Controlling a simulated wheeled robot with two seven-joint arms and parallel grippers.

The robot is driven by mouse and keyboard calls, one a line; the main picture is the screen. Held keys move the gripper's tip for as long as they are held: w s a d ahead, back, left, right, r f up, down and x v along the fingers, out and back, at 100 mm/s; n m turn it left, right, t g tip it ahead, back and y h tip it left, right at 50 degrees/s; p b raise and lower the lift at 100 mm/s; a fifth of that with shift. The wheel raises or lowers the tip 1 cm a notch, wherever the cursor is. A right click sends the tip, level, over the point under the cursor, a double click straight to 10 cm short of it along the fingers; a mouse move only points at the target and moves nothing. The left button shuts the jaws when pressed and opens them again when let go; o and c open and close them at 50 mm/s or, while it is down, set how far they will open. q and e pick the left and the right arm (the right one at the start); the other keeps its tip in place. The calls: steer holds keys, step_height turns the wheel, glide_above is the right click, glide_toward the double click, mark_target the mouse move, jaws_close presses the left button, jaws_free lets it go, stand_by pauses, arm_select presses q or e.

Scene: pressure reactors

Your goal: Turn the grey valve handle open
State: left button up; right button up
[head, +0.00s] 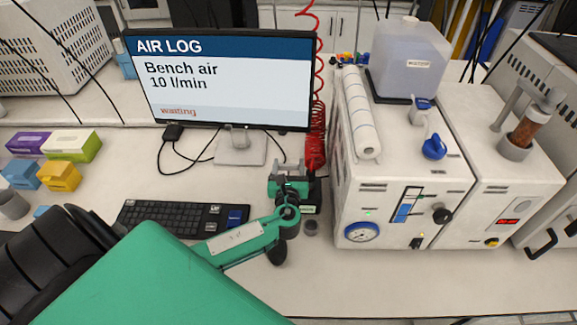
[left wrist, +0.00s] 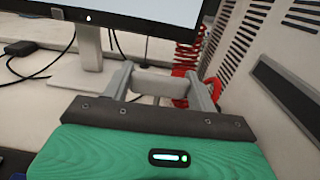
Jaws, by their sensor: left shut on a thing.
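My left gripper (head: 291,163) reaches up behind the keyboard, close to the left side of the white reactor cabinet. In the left wrist view its two grey fingers (left wrist: 160,82) stand on either side of a pale grey bar, which I take to be the grey valve handle (left wrist: 165,84). The gripper is shut on it. The handle's mounting and its exact angle are hidden by the gripper. The monitor (head: 220,80) reads "AIR LOG, Bench air 10 l/min, waiting". My right gripper is not in view.
The white cabinet (head: 405,220) with a gauge (head: 361,232) stands just right of the gripper. A red coiled hose (head: 316,150) hangs behind it. The monitor stand (head: 240,148) and keyboard (head: 175,217) are to the left. The front bench at right is clear.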

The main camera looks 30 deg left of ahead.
arm_select(q)
steer(key=o, duration=1)
steer(key=shift+s+d+f, duration=0.1)
steer(key=shift+s+d, duration=0.1)
steer(key=shift+s, duration=0.05)
steer(key=b+v, duration=0.4)
steer(key=v, duration=0.9)
